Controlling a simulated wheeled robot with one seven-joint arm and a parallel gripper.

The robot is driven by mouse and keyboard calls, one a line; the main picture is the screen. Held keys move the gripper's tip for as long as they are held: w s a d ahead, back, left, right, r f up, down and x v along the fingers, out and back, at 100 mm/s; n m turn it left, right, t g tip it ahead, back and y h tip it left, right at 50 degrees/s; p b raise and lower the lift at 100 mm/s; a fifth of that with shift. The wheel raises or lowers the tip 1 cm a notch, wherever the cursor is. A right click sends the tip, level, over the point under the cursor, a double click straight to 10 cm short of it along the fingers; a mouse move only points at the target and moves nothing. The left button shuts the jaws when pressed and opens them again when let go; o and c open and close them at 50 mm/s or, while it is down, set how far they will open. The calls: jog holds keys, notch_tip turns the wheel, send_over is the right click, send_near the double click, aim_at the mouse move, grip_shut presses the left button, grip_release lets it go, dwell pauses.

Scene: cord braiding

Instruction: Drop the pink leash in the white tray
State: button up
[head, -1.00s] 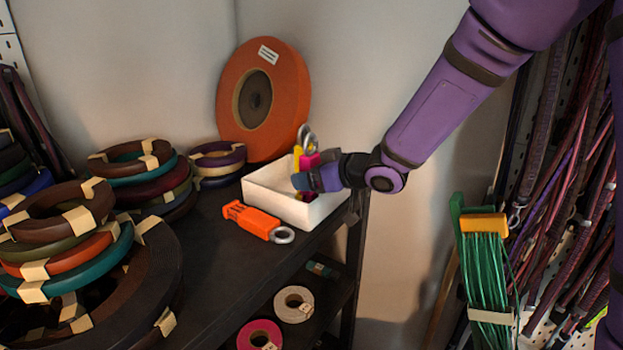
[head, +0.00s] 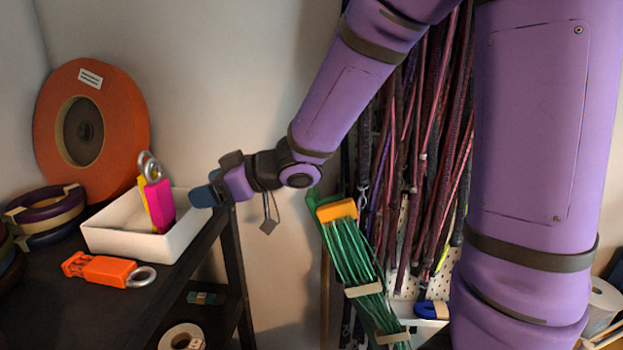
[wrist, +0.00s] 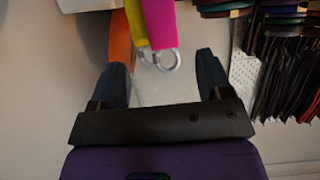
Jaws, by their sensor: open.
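The pink leash (head: 160,205) stands tilted in the white tray (head: 130,243), its metal ring uppermost. A yellow piece (head: 143,192) stands close behind it, partly hidden; I cannot tell whether they touch. The tray sits near the right end of the dark shelf. My gripper (head: 205,193) is open and empty, just right of the tray's right wall and apart from the leash. In the wrist view the pink leash (wrist: 158,22) and the yellow piece (wrist: 137,24) show ahead of the open fingers (wrist: 162,62), with a metal ring between the tips. The leash's lower end is hidden by the tray wall.
An orange leash (head: 98,268) with a metal ring lies on the shelf in front of the tray. A large orange roll (head: 115,110) leans at the back left. A green cord bundle (head: 352,260) and hanging leashes (head: 425,150) are to the right.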

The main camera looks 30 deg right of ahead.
jog(key=s+d+r+m+t+h, duration=0.25)
jog(key=d+r+h, duration=0.2)
jog(key=d, duration=0.25)
jog(key=s+d+r+m+t+h, duration=0.1)
jog(key=s+d+r+m+h, duration=0.2)
jog(key=d+h, duration=0.35)
jog(key=s+d+m+g, duration=0.2)
jog(key=s+g, duration=0.1)
jog(key=s, duration=0.6)
jog(key=s+d+m+g, duration=0.2)
jog(key=s+m+g, duration=0.1)
jog(key=s, duration=0.7)
jog(key=shift+f+g, duration=0.2)
jog(key=shift+g, duration=0.25)
